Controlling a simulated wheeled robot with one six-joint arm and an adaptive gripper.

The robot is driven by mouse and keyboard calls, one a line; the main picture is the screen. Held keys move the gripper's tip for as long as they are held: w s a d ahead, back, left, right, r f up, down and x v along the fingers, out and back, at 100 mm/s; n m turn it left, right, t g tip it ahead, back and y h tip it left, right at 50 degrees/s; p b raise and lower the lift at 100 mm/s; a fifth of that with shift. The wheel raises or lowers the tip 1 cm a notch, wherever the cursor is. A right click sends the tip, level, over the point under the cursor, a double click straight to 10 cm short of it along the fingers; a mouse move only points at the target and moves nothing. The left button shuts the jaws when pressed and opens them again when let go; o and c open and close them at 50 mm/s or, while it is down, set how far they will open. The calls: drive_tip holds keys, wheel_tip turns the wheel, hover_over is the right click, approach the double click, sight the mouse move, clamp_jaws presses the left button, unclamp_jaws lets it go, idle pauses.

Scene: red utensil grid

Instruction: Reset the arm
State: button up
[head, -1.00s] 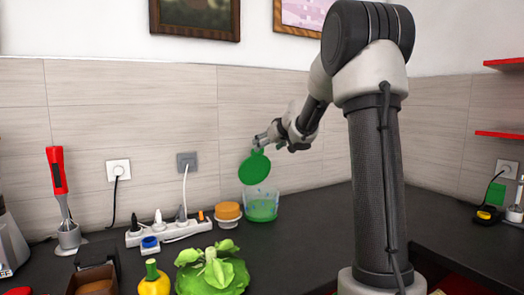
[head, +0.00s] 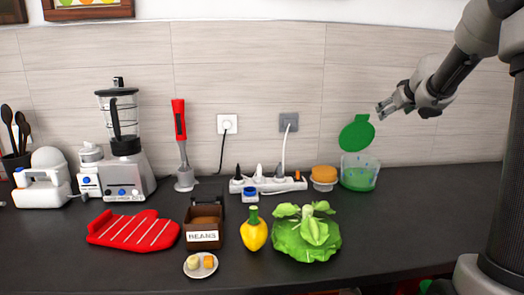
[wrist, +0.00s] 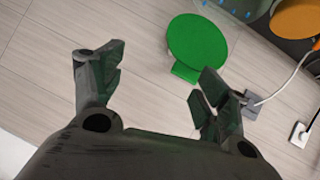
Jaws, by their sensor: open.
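My gripper (head: 388,108) is open and empty in the head view. It is raised above the counter at the right, up and to the right of a green round lid (head: 357,132). The lid stands up from a clear container (head: 359,173) with green contents. In the wrist view my gripper's two fingers (wrist: 155,88) are spread apart, with nothing between them. The green lid (wrist: 197,40) shows beyond the fingers, apart from them.
A power strip (head: 268,185), an orange-lidded jar (head: 324,178), a lettuce (head: 306,232), a yellow pepper (head: 254,230) and a beans box (head: 204,224) stand on the counter (head: 420,215). A blender (head: 123,130) is farther left. The counter right of the container is clear.

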drive_tip(key=s+d+f+m+g+h, duration=0.25)
drive_tip(key=s+d+f+h, duration=0.2)
drive_tip(key=s+d, duration=0.4)
drive_tip(key=s+a+f+g+y, duration=0.1)
drive_tip(key=s+a+f+g, duration=0.1)
drive_tip(key=s, duration=0.6)
drive_tip(key=s+a+f+g, duration=0.2)
drive_tip(key=s+a+g, duration=0.1)
drive_tip(key=s, duration=0.5)
drive_tip(key=s+a+f+n+y, duration=0.1)
drive_tip(key=s+a+y, duration=0.4)
drive_tip(key=s+a, duration=1.2)
drive_tip(key=shift+a+f, duration=0.5)
drive_tip(key=shift+f, duration=0.1)
